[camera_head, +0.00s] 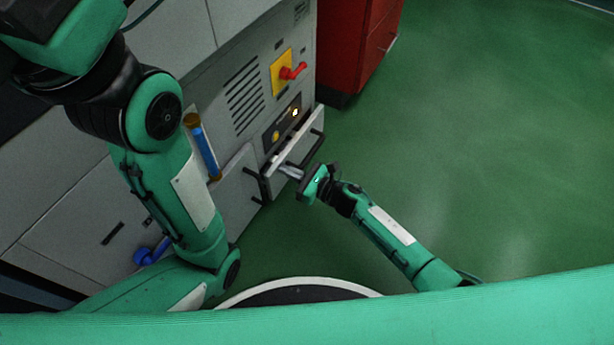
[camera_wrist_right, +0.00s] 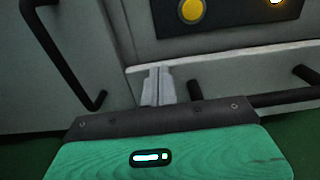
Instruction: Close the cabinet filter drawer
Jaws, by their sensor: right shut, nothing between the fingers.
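The cabinet filter drawer (camera_head: 296,140) is low on the grey cabinet, below a small dark panel, and its front stands out from the cabinet face. In the right wrist view its pale front (camera_wrist_right: 225,73) fills the middle, with a black bar handle (camera_wrist_right: 285,97) at the right. My right gripper (camera_head: 286,170) is shut and empty, its fingers pointing at the left part of the drawer front. The fingertips (camera_wrist_right: 158,72) are at or very near the front; I cannot tell whether they touch. My left arm crosses the left of the head view; its gripper is out of frame.
The grey cabinet also carries a red switch on a yellow plate (camera_head: 282,72), a vent grille (camera_head: 244,95) and a blue cylinder (camera_head: 205,150). A red cabinet (camera_head: 352,45) stands behind it. The green floor (camera_head: 490,150) at the right is clear.

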